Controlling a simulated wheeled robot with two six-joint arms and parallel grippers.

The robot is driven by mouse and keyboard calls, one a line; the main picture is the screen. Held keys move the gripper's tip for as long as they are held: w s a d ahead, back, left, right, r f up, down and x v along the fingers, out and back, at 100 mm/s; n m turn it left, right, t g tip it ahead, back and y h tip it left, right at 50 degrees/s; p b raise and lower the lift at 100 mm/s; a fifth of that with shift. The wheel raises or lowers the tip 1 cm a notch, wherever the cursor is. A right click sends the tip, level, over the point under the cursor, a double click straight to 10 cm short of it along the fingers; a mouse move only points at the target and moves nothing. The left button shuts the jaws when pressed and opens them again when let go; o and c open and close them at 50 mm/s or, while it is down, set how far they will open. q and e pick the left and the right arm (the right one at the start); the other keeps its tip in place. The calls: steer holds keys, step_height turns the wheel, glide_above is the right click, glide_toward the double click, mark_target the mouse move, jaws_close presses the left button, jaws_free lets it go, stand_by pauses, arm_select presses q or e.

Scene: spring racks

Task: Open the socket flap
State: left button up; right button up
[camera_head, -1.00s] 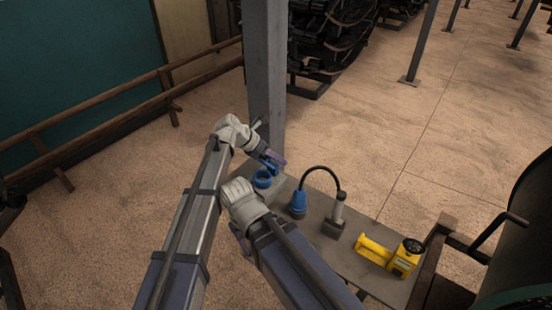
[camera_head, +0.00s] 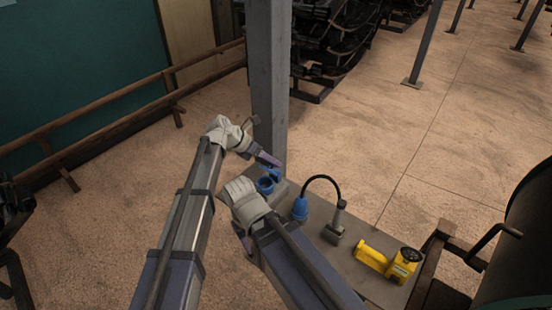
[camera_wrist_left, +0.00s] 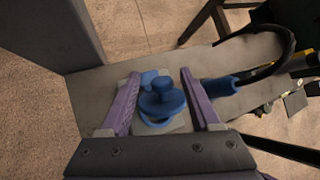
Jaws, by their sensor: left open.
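The blue socket (camera_head: 265,185) sits on a grey block at the left end of the grey table. Its blue flap (camera_head: 273,176) appears tilted up from the ring; how far is hard to tell. In the left wrist view the flap (camera_wrist_left: 162,98) shows as a round blue disc with a knob, above a blue ring. My left gripper (camera_head: 268,159) is open just above the socket. Its two purple fingers (camera_wrist_left: 160,74) lie on either side of the flap, with gaps showing. My right gripper (camera_head: 245,245) is mostly hidden behind its own wrist, left of the table.
A blue plug (camera_head: 300,208) with a black cable stands right of the socket, its cable ending at a grey fitting (camera_head: 334,232). A yellow tool (camera_head: 385,260) lies farther right on the table (camera_head: 350,262). A grey post (camera_head: 270,85) rises close behind the socket.

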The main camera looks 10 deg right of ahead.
arm_select(q)
steer(key=p+v, duration=0.1)
steer(key=v, duration=0.1)
steer(key=shift+a+r, duration=0.25)
steer(key=shift+r, duration=0.1)
steer(key=shift+f, duration=0.1)
arm_select(e)
step_height(320, 180, up, 2)
arm_select(q)
steer(key=shift+c, duration=0.3)
